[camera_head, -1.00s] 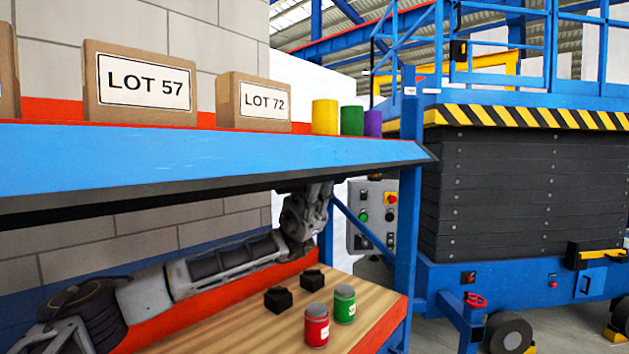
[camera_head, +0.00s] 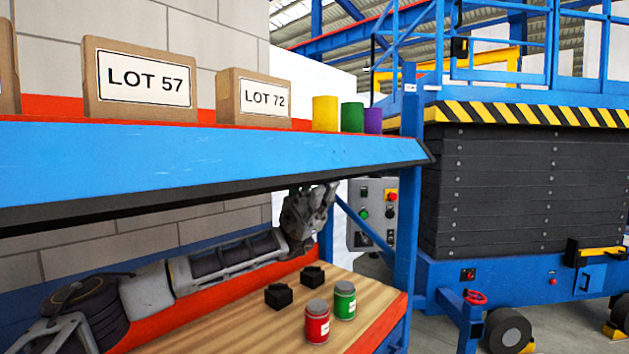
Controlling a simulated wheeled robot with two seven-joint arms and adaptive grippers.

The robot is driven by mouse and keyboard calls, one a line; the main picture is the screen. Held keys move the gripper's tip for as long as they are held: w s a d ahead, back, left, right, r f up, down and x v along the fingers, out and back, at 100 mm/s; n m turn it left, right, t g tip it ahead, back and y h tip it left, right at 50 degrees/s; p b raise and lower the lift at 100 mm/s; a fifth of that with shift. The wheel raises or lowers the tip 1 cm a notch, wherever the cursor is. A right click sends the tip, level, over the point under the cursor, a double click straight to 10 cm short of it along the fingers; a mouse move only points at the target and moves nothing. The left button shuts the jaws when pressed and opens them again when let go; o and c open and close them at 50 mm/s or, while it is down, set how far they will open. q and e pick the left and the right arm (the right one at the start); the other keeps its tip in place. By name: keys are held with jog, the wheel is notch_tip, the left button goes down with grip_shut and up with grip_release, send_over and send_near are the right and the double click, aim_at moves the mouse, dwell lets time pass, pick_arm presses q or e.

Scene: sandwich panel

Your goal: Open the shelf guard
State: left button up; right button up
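A long blue panel (camera_head: 200,155) with a dark lower edge runs along the front of the upper shelf. It looks like the shelf guard and is tilted, its face turned partly toward me. My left gripper (camera_head: 318,193) is below the panel, near its right part, with its fingers pointing up. The fingertips are at or behind the dark lower edge. I cannot tell whether they touch it or how far apart they are. My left arm reaches in from the lower left, over the wooden lower shelf (camera_head: 240,320). My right gripper is not in view.
Boxes marked LOT 57 (camera_head: 140,84) and LOT 72 (camera_head: 254,99) and several coloured cylinders stand above the panel. A red jar (camera_head: 317,326), a green jar (camera_head: 344,302) and two black blocks (camera_head: 278,296) stand on the lower shelf. A blue post (camera_head: 407,225) stands at right.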

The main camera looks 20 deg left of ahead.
pick_arm(q)
jog(key=v, duration=1.1)
jog(key=shift+a, duration=0.1)
dwell(0.5)
